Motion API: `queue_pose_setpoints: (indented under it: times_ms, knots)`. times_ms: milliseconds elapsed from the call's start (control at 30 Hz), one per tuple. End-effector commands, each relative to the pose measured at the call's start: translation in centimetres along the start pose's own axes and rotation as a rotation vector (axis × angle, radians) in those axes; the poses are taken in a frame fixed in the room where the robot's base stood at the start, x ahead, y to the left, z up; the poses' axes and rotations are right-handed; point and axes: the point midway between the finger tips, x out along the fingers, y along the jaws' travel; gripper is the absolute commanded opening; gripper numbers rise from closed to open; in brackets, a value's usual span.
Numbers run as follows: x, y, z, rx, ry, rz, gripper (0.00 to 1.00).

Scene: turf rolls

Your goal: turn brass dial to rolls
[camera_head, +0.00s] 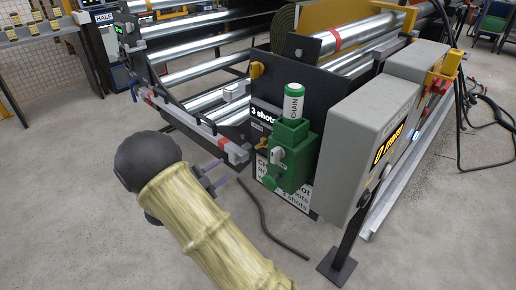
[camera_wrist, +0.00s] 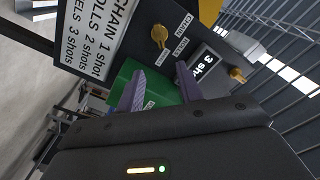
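The brass dial (camera_wrist: 160,36) is on the dark panel in the wrist view, beyond my fingertips. Small labels sit around it; CHAIN and ROLLS are legible. I cannot tell surely which label it points at. It looks small in the head view (camera_head: 261,144), left of the green box. A display (camera_wrist: 200,66) beside it reads "3 shots". My gripper (camera_wrist: 160,68) is open, its two purple fingers apart with nothing held between them. In the head view my gripper (camera_head: 212,174) is left of the panel, apart from the dial.
A white sign (camera_wrist: 95,35) reads chain 1 shot, rolls 2 shots, and 3 shots below. The green box (camera_head: 290,160) with a CHAIN canister (camera_head: 294,102) stands right of the dial. Another brass knob (camera_wrist: 237,74) is nearby. A grey cabinet (camera_head: 365,135) stands farther right.

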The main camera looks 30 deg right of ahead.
Motion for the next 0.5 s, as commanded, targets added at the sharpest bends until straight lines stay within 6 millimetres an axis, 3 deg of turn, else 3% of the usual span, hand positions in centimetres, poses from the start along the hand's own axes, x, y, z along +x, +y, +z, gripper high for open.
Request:
queue_pose_setpoints:
  times_ms: [500]
  knots:
    - [8.8,0.2,0.0,0.001,0.003,0.003,0.36]
